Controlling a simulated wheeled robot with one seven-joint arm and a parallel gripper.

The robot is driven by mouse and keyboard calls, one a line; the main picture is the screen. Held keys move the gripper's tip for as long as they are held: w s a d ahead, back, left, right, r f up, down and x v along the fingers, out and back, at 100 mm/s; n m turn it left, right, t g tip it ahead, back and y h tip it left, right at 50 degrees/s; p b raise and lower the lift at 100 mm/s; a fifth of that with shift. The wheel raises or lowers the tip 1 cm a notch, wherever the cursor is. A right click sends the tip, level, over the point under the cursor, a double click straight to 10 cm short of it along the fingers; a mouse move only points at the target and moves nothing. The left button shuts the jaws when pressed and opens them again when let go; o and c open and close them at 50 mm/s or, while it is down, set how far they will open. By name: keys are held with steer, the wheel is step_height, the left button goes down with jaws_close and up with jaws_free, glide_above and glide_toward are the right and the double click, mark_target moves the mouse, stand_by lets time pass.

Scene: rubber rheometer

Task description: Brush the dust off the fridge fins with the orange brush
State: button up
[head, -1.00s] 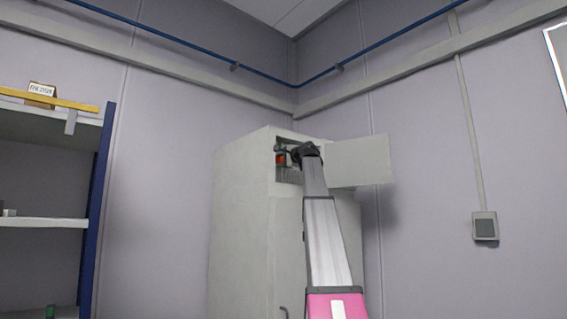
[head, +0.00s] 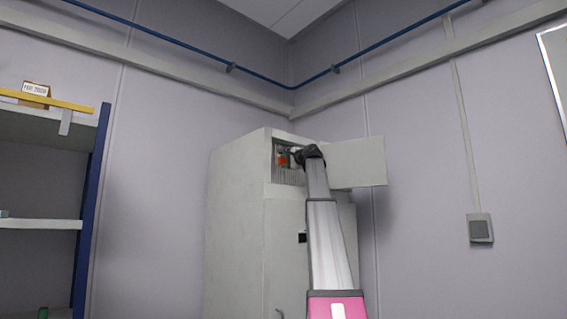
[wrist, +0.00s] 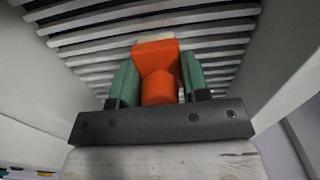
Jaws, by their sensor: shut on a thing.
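The fridge (head: 237,230) is a tall grey cabinet in the corner, with its top compartment open. Its fins (wrist: 215,27) fill the upper part of the wrist view as pale parallel slats with dark gaps. They also show faintly in the compartment in the head view. The orange brush (wrist: 158,88) is held between the green finger pads of my gripper (wrist: 158,80). Its pale bristle end lies against or very close to the fins; contact cannot be told for sure. In the head view my gripper is inside the compartment opening, and the orange brush (head: 282,159) shows there.
The open flap door (head: 358,162) stands out to the right of the compartment, close to my arm. Pale compartment walls flank my gripper in the wrist view. A shelf rack (head: 93,200) stands at the left, apart from the fridge.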

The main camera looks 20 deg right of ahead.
steer(key=w+d, duration=0.3)
steer(key=d, duration=0.7)
steer(key=shift+w, duration=0.35)
stand_by(0.6)
steer(key=shift+s+d, duration=0.1)
steer(key=shift+s, duration=0.05)
steer(key=shift+v, duration=2.85)
steer(key=shift+v, duration=1.5)
